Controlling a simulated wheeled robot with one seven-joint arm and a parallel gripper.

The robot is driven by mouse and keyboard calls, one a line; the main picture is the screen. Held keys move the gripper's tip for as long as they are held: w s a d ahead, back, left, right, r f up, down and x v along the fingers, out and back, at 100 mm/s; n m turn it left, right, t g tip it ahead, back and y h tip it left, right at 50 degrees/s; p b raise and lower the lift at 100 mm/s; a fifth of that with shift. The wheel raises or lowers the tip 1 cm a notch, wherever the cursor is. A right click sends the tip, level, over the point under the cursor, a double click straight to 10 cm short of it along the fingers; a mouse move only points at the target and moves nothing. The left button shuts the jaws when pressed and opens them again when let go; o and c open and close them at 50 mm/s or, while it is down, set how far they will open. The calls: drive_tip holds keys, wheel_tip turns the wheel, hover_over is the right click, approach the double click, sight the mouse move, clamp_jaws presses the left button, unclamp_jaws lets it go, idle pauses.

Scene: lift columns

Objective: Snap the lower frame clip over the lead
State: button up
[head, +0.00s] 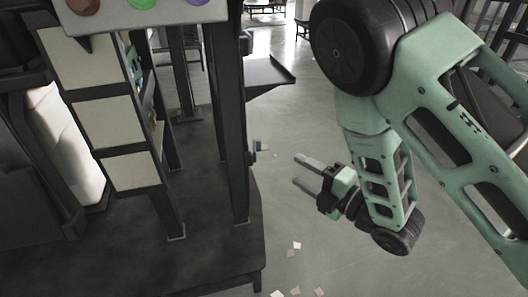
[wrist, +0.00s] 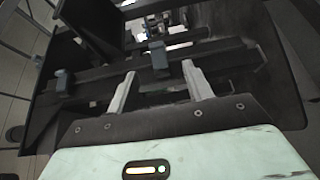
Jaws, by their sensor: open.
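A dark upright column (head: 233,120) carries a small blue-grey clip (head: 257,147), the lower of two on it. In the wrist view, this appears to be the clip (wrist: 159,58) just beyond and between my fingertips. The other clip (wrist: 63,82) is further left along the dark frame bar (wrist: 110,75). My gripper (head: 297,170) is open, with its two grey fingers pointing left toward the column and a gap before the lower clip. The fingers (wrist: 158,71) are empty in the wrist view. I cannot make out the lead or whether the clip is open.
A dark platform (head: 120,235) lies under the column. A dark shelf (head: 270,75) juts right from the column above my gripper. A panel with coloured round knobs (head: 140,12) is at the top left. Small paper scraps (head: 297,245) lie on open grey floor.

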drive_tip(key=b+x, duration=0.7)
drive_tip(key=x, duration=0.5)
drive_tip(key=shift+a+r, duration=0.2)
drive_tip(key=shift+r, duration=0.2)
drive_tip(key=shift+w, duration=0.1)
drive_tip(key=c, duration=1)
